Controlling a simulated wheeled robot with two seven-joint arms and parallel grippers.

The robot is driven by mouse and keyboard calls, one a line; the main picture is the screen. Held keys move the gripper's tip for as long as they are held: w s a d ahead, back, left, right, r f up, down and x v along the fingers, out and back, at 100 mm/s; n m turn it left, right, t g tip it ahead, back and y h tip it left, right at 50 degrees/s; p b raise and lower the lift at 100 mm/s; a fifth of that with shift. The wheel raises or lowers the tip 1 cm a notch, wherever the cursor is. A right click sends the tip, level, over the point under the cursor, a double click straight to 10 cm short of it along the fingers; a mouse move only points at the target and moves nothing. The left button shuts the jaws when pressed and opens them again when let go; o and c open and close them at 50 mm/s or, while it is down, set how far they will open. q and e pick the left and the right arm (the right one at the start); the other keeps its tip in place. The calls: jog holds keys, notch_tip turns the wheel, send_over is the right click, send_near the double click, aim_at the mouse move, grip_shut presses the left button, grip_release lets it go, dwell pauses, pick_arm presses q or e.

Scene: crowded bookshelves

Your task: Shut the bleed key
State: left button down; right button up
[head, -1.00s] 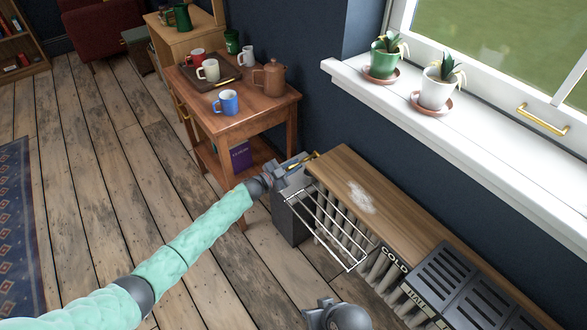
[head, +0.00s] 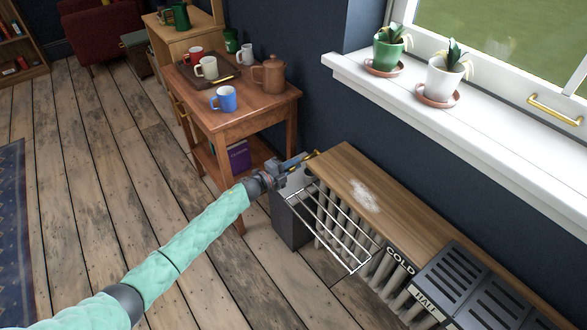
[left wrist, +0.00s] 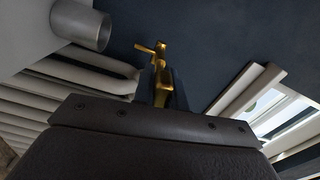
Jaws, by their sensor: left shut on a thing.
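In the left wrist view the brass key (left wrist: 160,62) stands upright with a short arm pointing left, against the dark wall. My left gripper (head: 298,163) is at that end of the radiator, shut on the key. The fingers cover part of the key, so their exact contact is hidden. My right gripper is in neither view.
A wire rack (head: 335,235) sticks out from the radiator's front, close to my left gripper. A wooden shelf (head: 400,205) covers the radiator. A side table (head: 240,120) with mugs and a copper pot stands behind my left gripper. The floor at left is clear.

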pick_arm(q)
jog(key=shift+f+m+b, duration=0.1)
jog(key=shift+m+b, duration=0.25)
jog(key=shift+m, duration=0.45)
jog(key=c, duration=1.4)
grip_release()
jog(key=shift+c, duration=0.2)
jog(key=shift+s+a, duration=0.1)
jog(key=v, duration=0.7)
jog(key=shift+s+a, duration=0.2)
jog(key=shift+a, duration=0.05)
